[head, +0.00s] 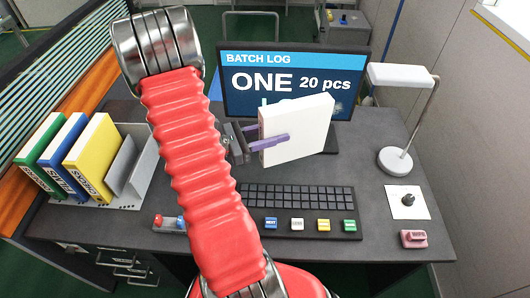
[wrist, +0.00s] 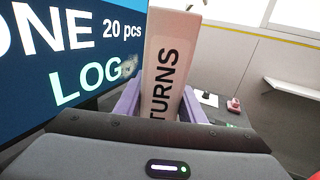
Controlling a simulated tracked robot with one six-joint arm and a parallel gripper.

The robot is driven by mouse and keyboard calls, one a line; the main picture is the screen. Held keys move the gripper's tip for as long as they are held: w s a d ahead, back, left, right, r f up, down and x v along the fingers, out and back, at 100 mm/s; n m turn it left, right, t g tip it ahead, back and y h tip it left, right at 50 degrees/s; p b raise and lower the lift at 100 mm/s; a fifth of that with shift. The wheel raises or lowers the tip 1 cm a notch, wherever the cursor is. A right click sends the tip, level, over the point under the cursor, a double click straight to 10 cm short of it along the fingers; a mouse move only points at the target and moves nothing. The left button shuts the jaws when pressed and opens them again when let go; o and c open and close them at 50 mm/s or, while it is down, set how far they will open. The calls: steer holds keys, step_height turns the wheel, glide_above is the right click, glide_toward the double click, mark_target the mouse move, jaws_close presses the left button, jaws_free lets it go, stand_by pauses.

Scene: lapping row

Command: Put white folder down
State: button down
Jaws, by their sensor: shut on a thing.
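The white folder (head: 302,130) is held upright and slightly tilted in front of the monitor, above the desk. My gripper (head: 272,144) is shut on it, with its purple fingers along the folder's left side. In the wrist view, the folder (wrist: 168,65) stands between the purple fingers (wrist: 160,105), and its spine reads "TURNS", the start of the word being hidden. The folder covers the lower right of the monitor screen in the head view.
A grey rack (head: 143,180) at the left holds green, blue and yellow folders (head: 92,157), with space at its right end. A monitor (head: 240,85), keyboard (head: 270,198), lamp (head: 394,160), white card (head: 398,208) and pink stamp-like item (head: 413,239) stand on the dark desk (head: 370,236).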

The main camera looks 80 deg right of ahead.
mark_target(275, 150)
steer(key=shift+f, duration=2)
steer(key=shift+f, duration=2.05)
steer(key=c, duration=1.2)
jaws_free()
steer(key=shift+f, duration=0.15)
steer(key=shift+o, duration=0.2)
steer(key=v, duration=1.2)
